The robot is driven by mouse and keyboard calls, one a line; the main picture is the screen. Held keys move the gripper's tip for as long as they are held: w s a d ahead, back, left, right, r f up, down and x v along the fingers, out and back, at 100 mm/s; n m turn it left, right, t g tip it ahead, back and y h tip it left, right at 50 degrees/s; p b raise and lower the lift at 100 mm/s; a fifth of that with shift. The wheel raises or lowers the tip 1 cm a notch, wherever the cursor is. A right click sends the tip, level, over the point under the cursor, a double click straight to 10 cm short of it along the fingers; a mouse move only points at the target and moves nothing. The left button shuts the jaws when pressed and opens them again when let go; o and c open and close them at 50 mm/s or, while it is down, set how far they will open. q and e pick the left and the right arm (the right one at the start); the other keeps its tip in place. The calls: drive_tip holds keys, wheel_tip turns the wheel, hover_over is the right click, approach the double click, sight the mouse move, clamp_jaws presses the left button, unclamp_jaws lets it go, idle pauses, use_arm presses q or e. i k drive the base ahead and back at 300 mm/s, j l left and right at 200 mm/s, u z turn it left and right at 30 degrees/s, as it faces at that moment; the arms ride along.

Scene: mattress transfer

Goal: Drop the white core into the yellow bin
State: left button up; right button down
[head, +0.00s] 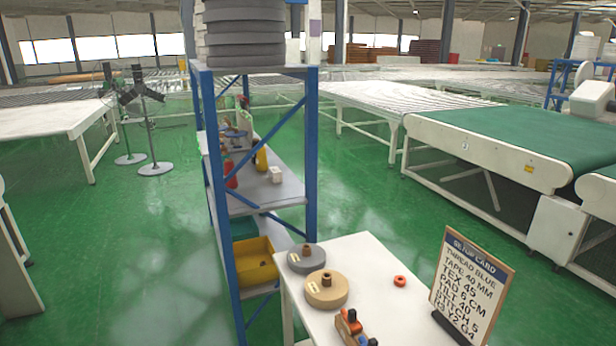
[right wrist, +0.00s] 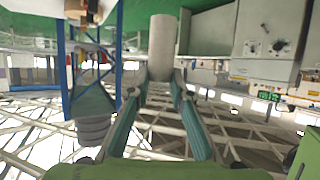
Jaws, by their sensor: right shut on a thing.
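The yellow bin (head: 252,264) sits on the low shelf of the blue rack in the head view, its open top showing. In the right wrist view a white core (right wrist: 162,48), a plain pale cylinder, stands out between the fingertips of my right gripper (right wrist: 163,80). The gripper is shut on the core's near end, which the fingers partly hide. The right gripper does not show in the head view, so its distance from the bin cannot be told. My left gripper is in neither view.
The blue rack (head: 312,140) has posts and diagonal braces beside the bin. Green floor (head: 375,200) is clear behind the table.

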sight(260, 261)
drive_tip(key=i+j+z, duration=0.15)
drive_tip(key=j, duration=0.15)
drive_tip(key=i+j+z, duration=0.35)
drive_tip(key=j, duration=0.3)
drive_tip(key=j+z, duration=0.2)
drive_tip(key=j, duration=0.15)
drive_tip(key=i+j+z, duration=0.15)
drive_tip(key=j, duration=0.2)
drive_tip(key=i+j, duration=0.15)
drive_tip(key=j, duration=0.45)
drive_tip(key=i+j, duration=0.1)
drive_tip(key=j, duration=0.55)
drive_tip(key=i+j+z, duration=0.1)
drive_tip(key=j, duration=0.55)
drive_tip(key=i+j, duration=0.15)
drive_tip(key=j, duration=0.45)
drive_tip(key=i+j+z, duration=0.1)
drive_tip(key=j, duration=0.55)
drive_tip(key=i+j, duration=0.1)
drive_tip(key=j, duration=0.55)
